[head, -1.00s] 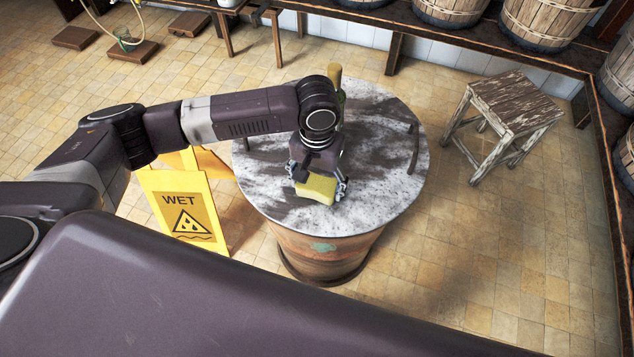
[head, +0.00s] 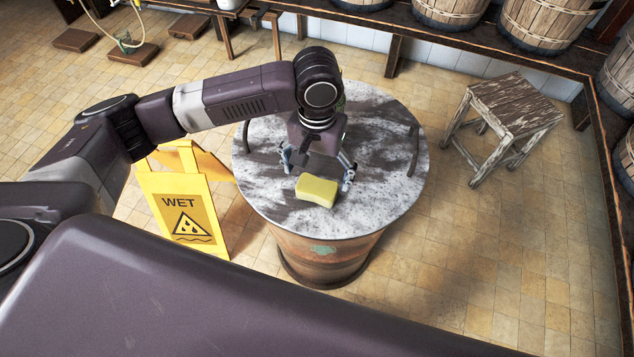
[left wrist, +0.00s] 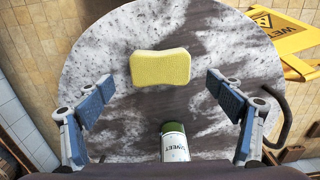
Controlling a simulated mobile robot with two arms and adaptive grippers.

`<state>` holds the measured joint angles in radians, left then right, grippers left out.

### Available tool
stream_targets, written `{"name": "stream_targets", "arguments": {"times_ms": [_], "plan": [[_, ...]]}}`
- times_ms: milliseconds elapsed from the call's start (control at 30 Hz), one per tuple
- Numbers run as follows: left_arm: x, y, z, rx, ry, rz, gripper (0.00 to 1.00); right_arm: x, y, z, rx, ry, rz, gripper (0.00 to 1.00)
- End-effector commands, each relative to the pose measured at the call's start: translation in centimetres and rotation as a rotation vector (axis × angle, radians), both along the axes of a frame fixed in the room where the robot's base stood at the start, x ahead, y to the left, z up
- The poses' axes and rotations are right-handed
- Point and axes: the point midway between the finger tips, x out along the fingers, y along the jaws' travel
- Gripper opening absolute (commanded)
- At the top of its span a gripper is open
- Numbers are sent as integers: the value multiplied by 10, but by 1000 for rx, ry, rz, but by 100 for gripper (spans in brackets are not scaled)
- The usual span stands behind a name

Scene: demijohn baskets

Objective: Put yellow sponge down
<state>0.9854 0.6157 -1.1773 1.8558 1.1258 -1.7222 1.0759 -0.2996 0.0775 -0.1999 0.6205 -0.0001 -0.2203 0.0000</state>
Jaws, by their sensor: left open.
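The yellow sponge (head: 317,191) lies flat on the round, grey-and-white stone top (head: 387,187) of a barrel-like table. In the left wrist view the sponge (left wrist: 160,67) is beyond the fingertips, with bare stone around it. My left gripper (head: 318,170) is open and empty just behind the sponge, its fingers spread wide and not touching it. The left gripper (left wrist: 162,92) shows in the wrist view with one finger on each side. My right gripper is not in view.
A green bottle (left wrist: 175,142) with a white label stands on the tabletop close to the gripper. Two dark handles rise near the table's edges. A yellow wet-floor sign (head: 186,212) stands left of the table; a wooden stool (head: 508,105) stands right. Baskets line the back shelf.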

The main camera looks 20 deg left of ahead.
Motion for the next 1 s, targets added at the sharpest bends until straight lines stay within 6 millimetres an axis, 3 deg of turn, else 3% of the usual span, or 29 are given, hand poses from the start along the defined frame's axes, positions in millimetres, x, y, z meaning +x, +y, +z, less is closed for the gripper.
{"name": "stream_targets", "arguments": {"times_ms": [100, 333, 1000], "plan": [[1, -1, 27, -2, -4, -1, 85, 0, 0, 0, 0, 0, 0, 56], [1, 0, 58, 0, -1, 1, 85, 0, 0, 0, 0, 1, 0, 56], [0, 0, 64, 0, 1, 0, 85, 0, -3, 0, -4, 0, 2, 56]]}}
